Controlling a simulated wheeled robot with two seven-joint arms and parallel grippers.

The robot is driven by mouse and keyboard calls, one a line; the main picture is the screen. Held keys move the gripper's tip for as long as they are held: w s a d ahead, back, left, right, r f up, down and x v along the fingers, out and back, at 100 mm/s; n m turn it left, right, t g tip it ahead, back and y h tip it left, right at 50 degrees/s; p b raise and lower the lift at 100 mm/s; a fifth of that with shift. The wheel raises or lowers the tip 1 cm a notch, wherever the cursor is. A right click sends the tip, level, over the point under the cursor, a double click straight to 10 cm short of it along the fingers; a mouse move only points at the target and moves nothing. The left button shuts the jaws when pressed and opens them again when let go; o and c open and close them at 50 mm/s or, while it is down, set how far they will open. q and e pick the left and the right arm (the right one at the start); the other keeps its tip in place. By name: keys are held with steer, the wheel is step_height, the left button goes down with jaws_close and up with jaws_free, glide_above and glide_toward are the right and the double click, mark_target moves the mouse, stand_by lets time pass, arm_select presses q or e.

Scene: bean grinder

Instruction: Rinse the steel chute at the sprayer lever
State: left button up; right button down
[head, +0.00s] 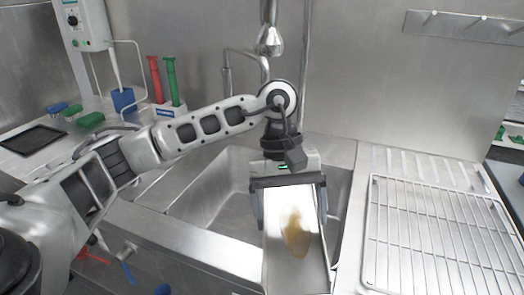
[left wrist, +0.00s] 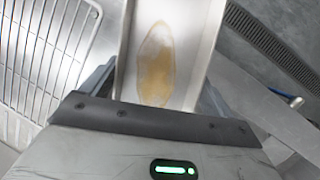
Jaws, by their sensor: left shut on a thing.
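The steel chute (head: 282,265) is an open tray with raised sides and a brown-yellow stain (head: 297,235) on its inner floor. My left gripper (head: 290,205) is shut on the chute, with a finger at each side of its upper end. The chute slants down toward the front over the sink's front edge. In the left wrist view the chute (left wrist: 204,40) runs away from the fingers (left wrist: 155,90), stain facing the camera. The sprayer head (head: 270,40) hangs above and behind the gripper. I cannot make out a separate lever. My right gripper is out of view.
The sink basin (head: 205,205) lies below and left of the chute. A wire rack (head: 440,240) lies on the drainboard at right. A thin faucet (head: 228,75) stands behind my arm. Red and green tools and a blue cup (head: 123,101) stand at left.

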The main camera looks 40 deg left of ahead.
arm_select(q)
steer(key=a+r+n+t+y, duration=0.2)
steer(key=a+r+n+t, duration=0.2)
steer(key=r+n+t, duration=0.7)
steer(key=w+a+f+n+g, duration=0.1)
steer(key=w+a+f+g, duration=0.2)
steer(key=w+a, duration=0.5)
steer(key=shift+w+f+n, duration=0.3)
steer(key=shift+w+n, duration=0.1)
steer(key=shift+w, duration=1.25)
